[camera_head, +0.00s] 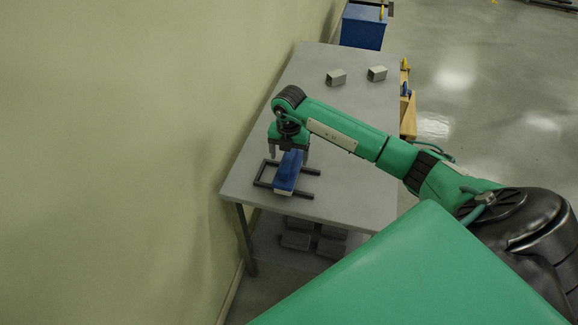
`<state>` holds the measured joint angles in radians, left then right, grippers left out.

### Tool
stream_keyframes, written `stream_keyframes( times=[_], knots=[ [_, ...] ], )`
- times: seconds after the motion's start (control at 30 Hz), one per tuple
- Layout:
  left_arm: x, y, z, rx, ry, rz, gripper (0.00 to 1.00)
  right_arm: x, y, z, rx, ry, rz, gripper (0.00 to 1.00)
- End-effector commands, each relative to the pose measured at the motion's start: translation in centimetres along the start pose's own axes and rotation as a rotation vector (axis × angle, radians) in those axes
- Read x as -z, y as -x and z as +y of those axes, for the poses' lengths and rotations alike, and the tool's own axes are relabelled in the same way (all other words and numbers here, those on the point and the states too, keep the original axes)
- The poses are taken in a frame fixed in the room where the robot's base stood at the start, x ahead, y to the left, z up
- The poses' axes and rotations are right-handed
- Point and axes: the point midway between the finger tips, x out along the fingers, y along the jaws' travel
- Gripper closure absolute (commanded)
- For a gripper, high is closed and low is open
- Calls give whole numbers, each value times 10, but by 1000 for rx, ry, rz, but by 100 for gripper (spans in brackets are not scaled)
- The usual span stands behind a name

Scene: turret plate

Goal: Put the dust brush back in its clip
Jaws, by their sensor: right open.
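The dust brush (287,171), with a blue top and a pale lower part, lies on the grey table near its near left end. It sits between the bars of a dark frame (307,194), which looks like the clip. I cannot tell whether it is fully seated. My right gripper (288,153) points down just behind the brush's far end. It is open, and its fingers are partly hidden by the brush and the wrist. I cannot tell whether they touch the brush. My left gripper is not in view.
The grey table (345,198) runs along the wall at left. Two small grey blocks (336,77) (377,73) stand at its far end. A blue bin (363,27) stands beyond it. Dark grey blocks (297,240) lie on the lower shelf. Open floor lies at right.

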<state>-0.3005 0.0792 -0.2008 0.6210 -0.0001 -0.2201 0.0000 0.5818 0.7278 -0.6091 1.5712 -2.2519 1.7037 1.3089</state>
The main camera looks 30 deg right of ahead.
Motion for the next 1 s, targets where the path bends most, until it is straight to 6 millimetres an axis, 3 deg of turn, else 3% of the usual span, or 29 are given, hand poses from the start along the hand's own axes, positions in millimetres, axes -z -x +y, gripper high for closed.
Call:
stream_keyframes(
  times=[0.2, 0.4, 1.0],
  knots=[
    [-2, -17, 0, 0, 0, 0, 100, -1, 44, 0, -2, 0, -2, 20],
    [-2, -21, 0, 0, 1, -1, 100, 0, 67, 0, -1, 0, 0, 20],
    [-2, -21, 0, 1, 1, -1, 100, 0, 72, 0, 0, 0, 1, 20]
  ],
)
